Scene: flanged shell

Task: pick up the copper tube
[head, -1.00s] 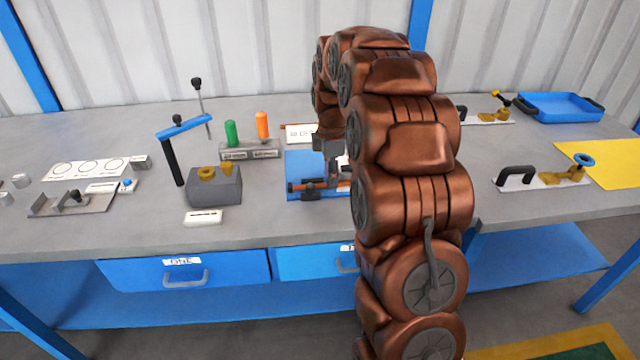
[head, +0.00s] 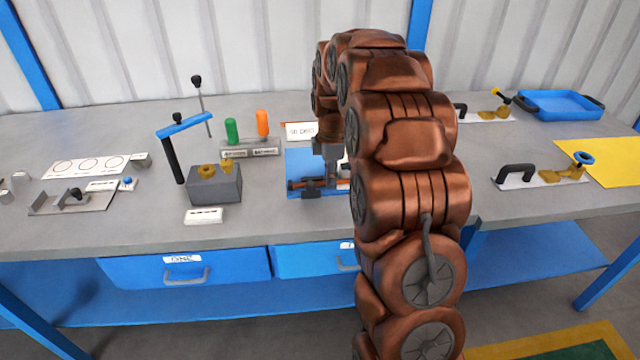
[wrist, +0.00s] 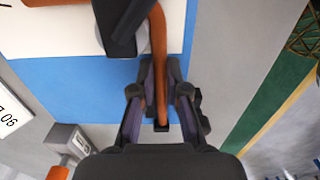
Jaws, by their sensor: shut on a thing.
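The copper tube (wrist: 160,60) is a bent, orange-brown rod in the wrist view. My gripper (wrist: 160,68) is shut on it, one dark finger on each side, with the tube running lengthwise between them. The tube's near end shows a dark square piece against it. Its far part passes beside a black tool part. In the head view, my gripper (head: 333,150) is over the blue mat (head: 300,160), partly hidden by my arm. The tube cannot be made out clearly there, and I cannot tell whether it is clear of the mat.
A black-headed tool with an orange handle (head: 309,187) lies on the mat's front. Left are a grey block (head: 214,185), a rack with green and orange handles (head: 250,148) and a blue-armed stand (head: 184,127). Right is a blue tray (head: 560,104).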

